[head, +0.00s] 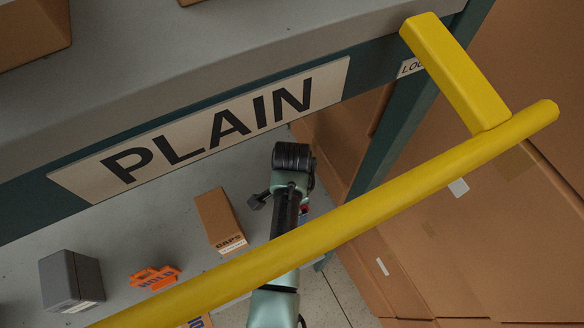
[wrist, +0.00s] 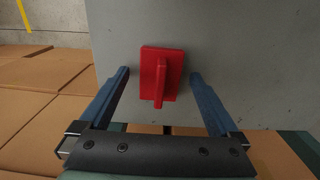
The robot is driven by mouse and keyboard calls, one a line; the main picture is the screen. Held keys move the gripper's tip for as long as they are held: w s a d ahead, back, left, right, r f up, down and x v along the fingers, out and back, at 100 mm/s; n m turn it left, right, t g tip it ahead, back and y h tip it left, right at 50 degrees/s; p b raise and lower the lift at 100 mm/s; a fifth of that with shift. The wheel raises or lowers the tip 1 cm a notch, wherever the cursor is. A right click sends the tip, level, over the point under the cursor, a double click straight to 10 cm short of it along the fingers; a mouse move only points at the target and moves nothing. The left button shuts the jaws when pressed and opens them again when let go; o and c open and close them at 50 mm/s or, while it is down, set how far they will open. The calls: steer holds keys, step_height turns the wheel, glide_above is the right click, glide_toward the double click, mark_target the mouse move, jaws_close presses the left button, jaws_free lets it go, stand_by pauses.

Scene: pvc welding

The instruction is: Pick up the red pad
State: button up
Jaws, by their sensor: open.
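The red pad (wrist: 171,72) lies on a grey surface in the wrist view. My gripper (wrist: 160,75) is open, with one blue finger on each side of the pad. Clear gaps show between the fingers and the pad, and I cannot tell how far above the surface the fingertips are. In the head view my arm reaches over the shelf and hides most of the gripper. A small red patch (head: 305,209) shows beside the arm, perhaps the pad.
A yellow rail (head: 350,218) crosses the head view in front of my arm. A beam with a PLAIN sign (head: 205,130) runs above the lower shelf. A CAPS box (head: 219,220), orange HOLD pieces (head: 154,277) and a grey box (head: 72,280) stand left. Cartons (head: 440,250) fill the right.

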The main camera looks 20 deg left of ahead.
steer(key=c, duration=1.4)
step_height(320, 180, up, 10)
steer(key=shift+b, duration=1)
steer(key=shift+c, duration=0.2)
steer(key=o, duration=0.6)
steer(key=c, duration=0.4)
